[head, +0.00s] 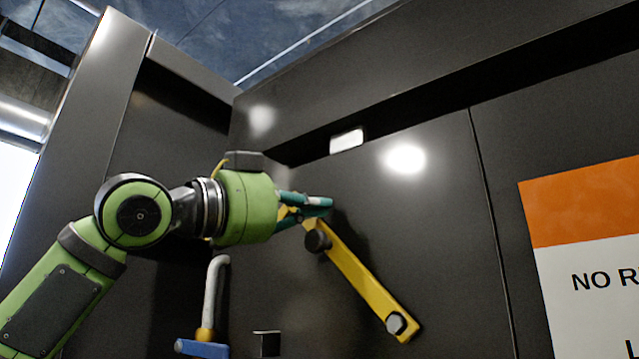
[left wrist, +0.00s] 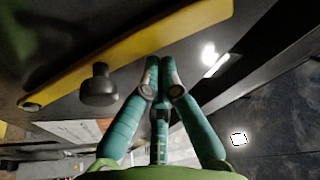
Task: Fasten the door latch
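The door latch is a yellow bar (head: 362,280) with a black knob (head: 318,240) near its upper end and a bolt (head: 397,323) at its lower right end. It lies slanted across the dark door panel (head: 430,215). My left gripper (head: 326,206) is at the bar's upper left end, with its teal fingers pointing right. In the left wrist view, its fingertips (left wrist: 160,62) are together beside the bar (left wrist: 130,50), with the knob (left wrist: 99,88) to their left. Nothing shows between the fingers; whether they touch the bar is unclear. My right gripper is not in view.
A grey bent handle (head: 216,290) with a blue part (head: 202,349) is below my left gripper. An orange and white sign (head: 585,215) is on the right panel. A dark recess runs above the door. The panel right of the bar is clear.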

